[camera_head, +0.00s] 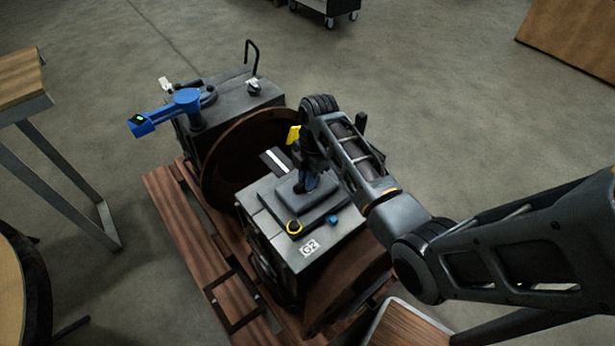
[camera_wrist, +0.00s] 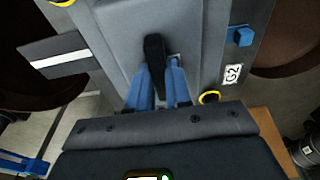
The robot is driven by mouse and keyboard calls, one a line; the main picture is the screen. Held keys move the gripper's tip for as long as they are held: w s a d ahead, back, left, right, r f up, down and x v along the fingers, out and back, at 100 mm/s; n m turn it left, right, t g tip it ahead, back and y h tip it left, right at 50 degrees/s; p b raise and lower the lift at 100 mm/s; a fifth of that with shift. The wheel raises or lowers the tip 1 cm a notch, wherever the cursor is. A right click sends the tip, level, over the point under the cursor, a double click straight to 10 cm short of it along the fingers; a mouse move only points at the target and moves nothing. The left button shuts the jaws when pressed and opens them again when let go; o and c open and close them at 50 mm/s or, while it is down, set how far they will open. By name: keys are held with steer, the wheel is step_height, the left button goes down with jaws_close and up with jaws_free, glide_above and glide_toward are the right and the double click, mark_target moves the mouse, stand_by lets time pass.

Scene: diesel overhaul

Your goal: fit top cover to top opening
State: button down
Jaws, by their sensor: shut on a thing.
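The top cover (camera_head: 318,208) is a grey rectangular plate with rounded corners and a black upright handle (camera_wrist: 154,62). It lies level over the top of the grey housing (camera_head: 285,247) marked G2, and its plate (camera_wrist: 125,30) also shows in the wrist view. My gripper (camera_head: 306,180) is shut on the cover's handle from above; its blue fingers sit on both sides of the handle in the wrist view. The top opening is hidden beneath the cover. I cannot tell whether the plate sits flush or slightly above the housing.
A yellow ring (camera_head: 294,227) and a blue block (camera_head: 332,219) stand on the housing beside the cover. A dark plate with a white stripe (camera_head: 273,160) is behind. A blue tool (camera_head: 165,110) stands on the far unit. Brown flanges and a wooden pallet (camera_head: 178,215) surround the housing.

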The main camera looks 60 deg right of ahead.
stand_by(0.3)
steer(key=c, duration=1)
jaws_free()
steer(key=shift+o, duration=0.2)
steer(key=shift+s+d+r, duration=0.1)
steer(key=shift+d+r, duration=0.1)
steer(key=shift+r, duration=1.1)
steer(key=shift+d+r, duration=0.15)
steer(key=shift+r, duration=1.1)
steer(key=shift+s+d+r, duration=0.1)
steer(key=shift+d+r, duration=0.1)
steer(key=shift+r, duration=1.1)
